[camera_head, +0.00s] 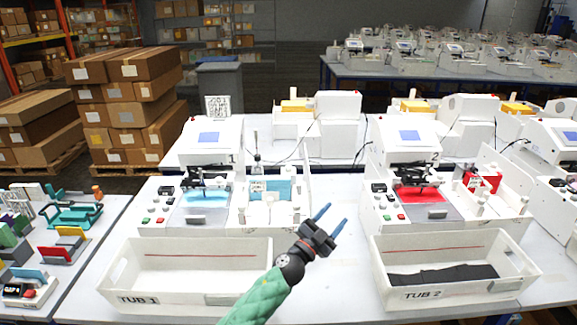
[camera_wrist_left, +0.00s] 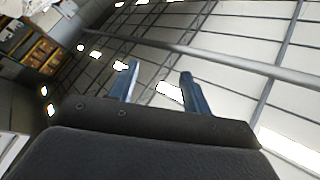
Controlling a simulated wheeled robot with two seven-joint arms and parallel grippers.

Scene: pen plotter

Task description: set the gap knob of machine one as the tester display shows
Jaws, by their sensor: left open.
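Machine one (camera_head: 208,142) is a white plotter marked 1, with a screen on top, a light blue bed and a small panel of coloured buttons at its left front. Its gap knob is too small to make out. The tester display cannot be told for certain; a small dark device with a red readout (camera_head: 17,290) lies at the lower left. My left gripper (camera_head: 334,216) is open and empty, in front of and to the right of machine one, with its blue fingers pointing up. In the left wrist view its fingers (camera_wrist_left: 158,85) are apart against the ceiling. My right gripper is not in view.
Tub 1 (camera_head: 118,272) stands in front of machine one, and tub 2 (camera_head: 385,263), holding dark sheets, stands in front of machine two (camera_head: 408,140). A side table at left holds coloured parts (camera_head: 75,213). The table strip between the tubs is free except for my arm.

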